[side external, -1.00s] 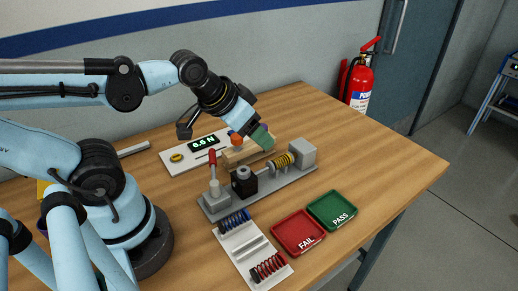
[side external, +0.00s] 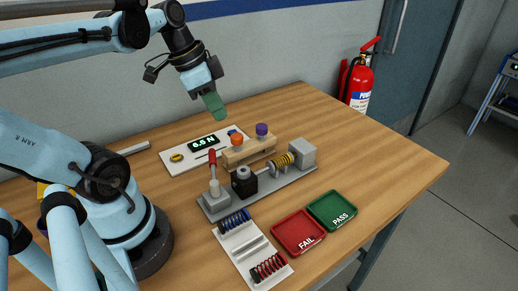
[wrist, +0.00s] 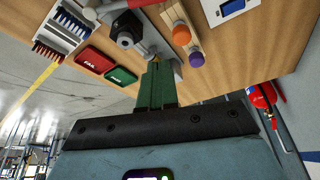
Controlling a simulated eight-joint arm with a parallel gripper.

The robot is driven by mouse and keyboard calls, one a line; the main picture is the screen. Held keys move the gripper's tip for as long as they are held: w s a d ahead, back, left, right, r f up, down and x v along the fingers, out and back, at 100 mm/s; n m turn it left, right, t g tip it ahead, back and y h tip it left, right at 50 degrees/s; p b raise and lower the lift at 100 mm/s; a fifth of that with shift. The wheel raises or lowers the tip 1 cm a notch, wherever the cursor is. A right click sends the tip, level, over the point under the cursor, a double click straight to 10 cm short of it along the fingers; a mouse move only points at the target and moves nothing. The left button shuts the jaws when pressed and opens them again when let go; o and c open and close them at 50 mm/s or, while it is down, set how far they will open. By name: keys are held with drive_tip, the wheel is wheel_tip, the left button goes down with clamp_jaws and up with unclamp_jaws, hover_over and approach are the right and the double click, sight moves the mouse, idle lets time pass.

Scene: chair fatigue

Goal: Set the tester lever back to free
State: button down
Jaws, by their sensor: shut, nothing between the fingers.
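The tester (side external: 262,193) is a grey base on the wooden table, with a yellow spring (side external: 284,161) held between a black block and a grey end block. Its lever (side external: 212,162) has a red handle and stands near upright at the tester's left end. My gripper (side external: 214,108) is in the air above and behind the tester, apart from the lever and touching nothing. Its green fingers (wrist: 157,85) are shut and empty. In the wrist view the fingers hide part of the tester, and only a piece of red shows at the top edge.
A wooden block (side external: 249,152) behind the tester holds an orange knob (side external: 237,139) and a purple knob (side external: 262,129). A white board with a display (side external: 203,142) lies behind. In front are a spring rack (side external: 247,243), a red FAIL tray (side external: 298,232) and a green PASS tray (side external: 332,210).

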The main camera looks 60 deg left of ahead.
sight(234, 139)
idle(0.4)
drive_tip(key=x, duration=0.9)
drive_tip(key=shift+w+f, duration=0.1)
drive_tip(key=shift+f, duration=0.35)
drive_tip(key=shift+s+a+f, duration=0.1)
drive_tip(key=shift+s+a, duration=0.15)
drive_tip(key=shift+s, duration=0.35)
drive_tip(key=shift+s+a+f, duration=0.15)
drive_tip(key=shift+s+a, duration=0.1)
drive_tip(key=shift+s, duration=0.35)
drive_tip(key=shift+s+a+f, duration=0.1)
drive_tip(key=shift+s+a, duration=0.15)
drive_tip(key=shift+s, duration=0.35)
drive_tip(key=s+a+n+y, duration=0.1)
drive_tip(key=s+n, duration=0.3)
drive_tip(key=s, duration=0.3)
drive_tip(key=shift+a, duration=0.25)
